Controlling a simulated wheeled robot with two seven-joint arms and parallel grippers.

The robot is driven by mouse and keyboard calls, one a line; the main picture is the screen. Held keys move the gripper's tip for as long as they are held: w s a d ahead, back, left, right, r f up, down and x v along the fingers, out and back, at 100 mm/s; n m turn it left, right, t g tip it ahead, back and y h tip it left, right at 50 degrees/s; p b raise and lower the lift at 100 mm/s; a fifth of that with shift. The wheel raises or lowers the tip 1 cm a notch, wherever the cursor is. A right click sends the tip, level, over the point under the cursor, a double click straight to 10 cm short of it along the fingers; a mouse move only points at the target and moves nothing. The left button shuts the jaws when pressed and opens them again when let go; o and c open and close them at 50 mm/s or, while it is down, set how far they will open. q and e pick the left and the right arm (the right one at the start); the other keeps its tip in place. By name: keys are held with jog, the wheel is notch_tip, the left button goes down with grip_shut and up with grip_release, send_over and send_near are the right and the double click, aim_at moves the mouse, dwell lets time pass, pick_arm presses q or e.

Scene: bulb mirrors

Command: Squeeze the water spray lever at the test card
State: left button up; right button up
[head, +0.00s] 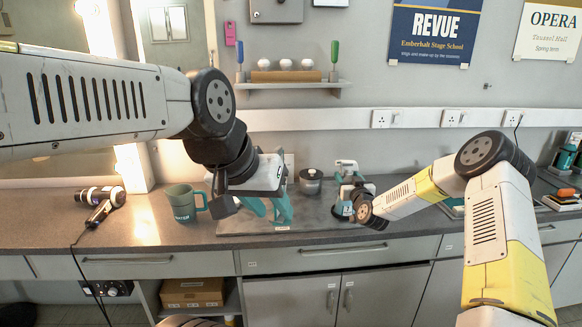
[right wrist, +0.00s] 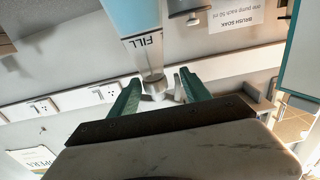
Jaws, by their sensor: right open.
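The spray bottle (right wrist: 135,25), light blue with a "FILL" mark, shows in the right wrist view. Its narrow clear and pale neck end (right wrist: 154,84) lies between the fingers. My right gripper (right wrist: 160,90) is open, with one green finger on each side of the neck; contact is not clear. In the head view my right gripper (head: 345,205) is over the counter, largely hiding the bottle. A pale loop-shaped top (head: 347,164) shows just above it. My left gripper (head: 268,210) is open and empty, pointing down over the grey mat (head: 235,224). I cannot identify the test card or the lever.
A green mug (head: 182,203) stands left of my left gripper. A dark lidded pot (head: 311,181) stands between the grippers at the back. A hair dryer (head: 100,208) with a cord lies at the left. A shelf (head: 295,85) is on the wall above. The counter's front edge is close.

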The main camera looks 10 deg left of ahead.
jog(key=shift+c, duration=0.3)
jog(key=c, duration=0.5)
jog(key=shift+w+d, duration=0.1)
jog(key=shift+d, duration=0.2)
jog(key=o, duration=0.4)
jog(key=shift+d, duration=0.1)
dwell(0.6)
jog(key=shift+o, duration=0.8)
jog(key=shift+a, duration=0.35)
